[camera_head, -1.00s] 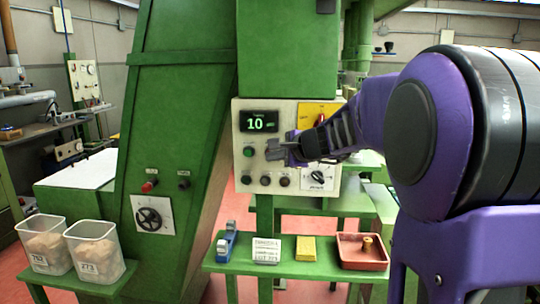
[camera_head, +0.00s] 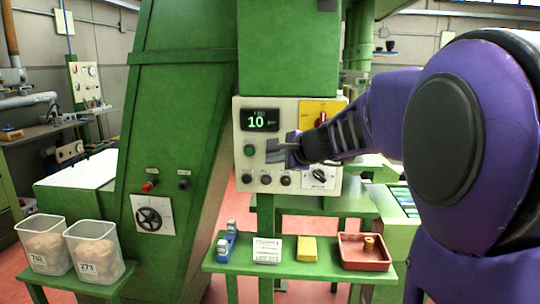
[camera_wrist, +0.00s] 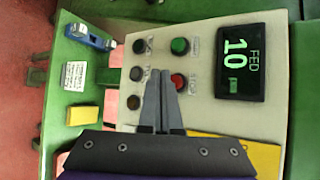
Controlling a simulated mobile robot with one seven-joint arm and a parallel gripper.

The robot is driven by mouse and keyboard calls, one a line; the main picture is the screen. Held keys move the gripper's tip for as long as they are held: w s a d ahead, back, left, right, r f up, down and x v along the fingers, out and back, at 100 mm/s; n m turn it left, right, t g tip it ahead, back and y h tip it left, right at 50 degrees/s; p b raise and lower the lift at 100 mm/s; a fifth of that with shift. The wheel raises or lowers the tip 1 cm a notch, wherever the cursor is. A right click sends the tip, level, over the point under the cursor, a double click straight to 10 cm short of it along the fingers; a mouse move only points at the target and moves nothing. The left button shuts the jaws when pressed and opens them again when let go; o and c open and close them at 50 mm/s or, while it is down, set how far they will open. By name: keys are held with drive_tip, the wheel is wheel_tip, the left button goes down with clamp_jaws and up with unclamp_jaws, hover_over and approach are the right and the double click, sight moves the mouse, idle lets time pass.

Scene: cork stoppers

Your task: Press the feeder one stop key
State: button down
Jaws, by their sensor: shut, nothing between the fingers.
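The grey control panel (camera_head: 291,184) carries a lit display (camera_head: 259,120) reading 10 and a green key (camera_head: 249,150). In the wrist view, which shows the panel turned sideways, a red key (camera_wrist: 178,81) sits beside the green key (camera_wrist: 179,45), with a small label by it. My gripper (camera_head: 271,152) is shut and empty in front of the panel. In the wrist view its fingertips (camera_wrist: 160,72) lie just left of the red key, overlapping its edge closely. Contact cannot be told. In the head view the gripper hides the red key.
Black knobs (camera_wrist: 136,73) line the panel near the fingertips. A yellow plate with a red rotary switch (camera_head: 321,119) is at the panel's upper right. Below, a green shelf (camera_head: 225,267) holds a blue item, a note, a yellow block and a red tray (camera_head: 364,265). Another red knob (camera_head: 149,186) is on the green chute.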

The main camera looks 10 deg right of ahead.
drive_tip(key=s, duration=0.2)
drive_tip(key=s+a+b, duration=0.1)
drive_tip(key=shift+s+a, duration=0.1)
drive_tip(key=shift+s, duration=0.25)
idle(0.4)
